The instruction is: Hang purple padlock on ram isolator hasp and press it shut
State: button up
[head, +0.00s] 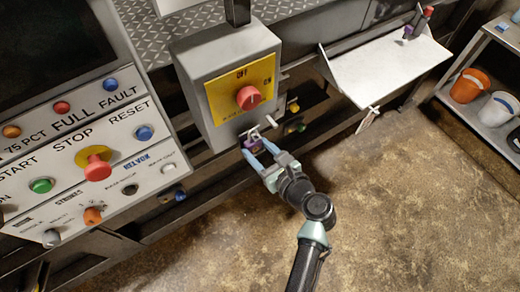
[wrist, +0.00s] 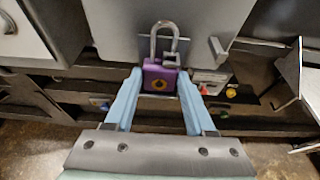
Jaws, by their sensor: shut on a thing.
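The purple padlock (wrist: 160,79) is held upright between the blue fingertips of my gripper (wrist: 158,92), which is shut on its body. Its grey shackle (wrist: 153,42) stands up in front of the grey isolator box. In the head view the padlock (head: 252,142) and my gripper (head: 257,149) are just below the ram isolator (head: 224,85), which has a yellow plate and a red knob. The pale metal hasp (head: 265,126) is at the box's lower edge, close to the shackle.
A control panel (head: 85,125) with buttons stands to the left. A white shelf (head: 385,65) juts out at upper right, with a small purple and red item (head: 409,32) at its far edge. A rack with an orange bucket (head: 469,85) is far right. The floor between is clear.

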jog(key=shift+f, duration=0.2)
dwell(0.5)
jog(key=o, duration=1.3)
jog(key=shift+c, duration=0.5)
jog(key=p+v, duration=0.3)
jog(key=v, duration=0.4)
